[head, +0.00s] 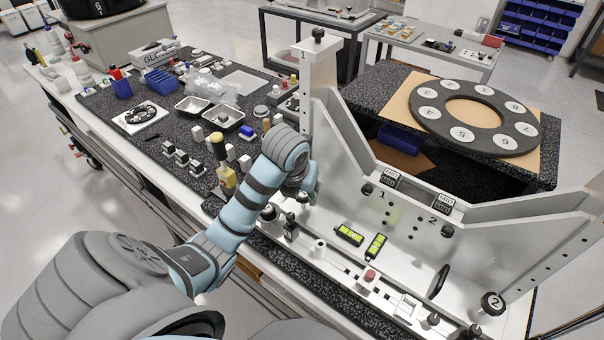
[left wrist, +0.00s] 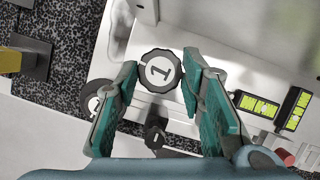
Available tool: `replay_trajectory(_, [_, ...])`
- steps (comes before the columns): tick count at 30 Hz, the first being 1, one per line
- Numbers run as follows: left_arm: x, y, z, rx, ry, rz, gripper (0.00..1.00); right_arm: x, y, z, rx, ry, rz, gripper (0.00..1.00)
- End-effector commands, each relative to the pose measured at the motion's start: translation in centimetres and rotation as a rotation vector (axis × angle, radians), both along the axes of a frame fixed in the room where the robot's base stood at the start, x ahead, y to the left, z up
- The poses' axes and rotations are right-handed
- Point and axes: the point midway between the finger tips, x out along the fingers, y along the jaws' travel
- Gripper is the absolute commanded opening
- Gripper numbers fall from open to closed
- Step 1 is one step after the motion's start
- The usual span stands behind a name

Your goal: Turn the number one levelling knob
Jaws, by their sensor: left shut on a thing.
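The number one levelling knob (left wrist: 158,71) is a dark knurled knob with a white face marked "1", seen in the left wrist view. My left gripper (left wrist: 160,66) has its two teal-padded fingers on either side of the knob and is shut on it. In the head view my left gripper (head: 306,190) is at the near left corner of the white fixture (head: 318,95), and the knob is hidden behind it. The number two knob (head: 492,304) stands at the fixture's right corner. My right gripper is not in view.
Two green level vials (head: 348,234) (head: 376,246) lie on the fixture base, near a red button (head: 370,276). A yellow-handled tool (head: 226,178) stands just left of my arm. Metal trays (head: 222,116) and small parts crowd the bench behind.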

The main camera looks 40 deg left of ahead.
Motion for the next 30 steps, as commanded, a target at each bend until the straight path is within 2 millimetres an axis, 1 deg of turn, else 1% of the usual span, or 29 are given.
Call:
replay_trajectory(6, [0.0, 0.0, 0.0, 0.001, -0.002, -0.001, 0.08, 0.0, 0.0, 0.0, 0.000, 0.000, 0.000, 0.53])
replay_trajectory(7, [0.0, 0.0, 0.0, 0.001, -0.002, -0.001, 0.39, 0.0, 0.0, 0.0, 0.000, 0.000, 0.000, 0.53])
replay_trajectory(10, [0.0, 0.0, 0.0, 0.001, -0.002, -0.001, 0.55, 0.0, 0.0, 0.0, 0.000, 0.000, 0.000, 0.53])
replay_trajectory(11, [0.0, 0.0, 0.0, 0.001, -0.002, -0.001, 0.56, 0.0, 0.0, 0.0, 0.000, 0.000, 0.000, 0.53])
replay_trajectory(25, [0.0, 0.0, 0.0, 0.001, -0.002, -0.003, 0.56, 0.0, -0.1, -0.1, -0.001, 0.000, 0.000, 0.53])
replay_trajectory(28, [0.0, 0.1, -0.2, 0.002, -0.002, -0.037, 0.56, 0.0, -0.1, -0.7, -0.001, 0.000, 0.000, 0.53])
replay_trajectory(30, [0.0, 0.3, -0.6, 0.005, -0.003, -0.103, 0.56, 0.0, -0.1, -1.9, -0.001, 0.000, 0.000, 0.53])
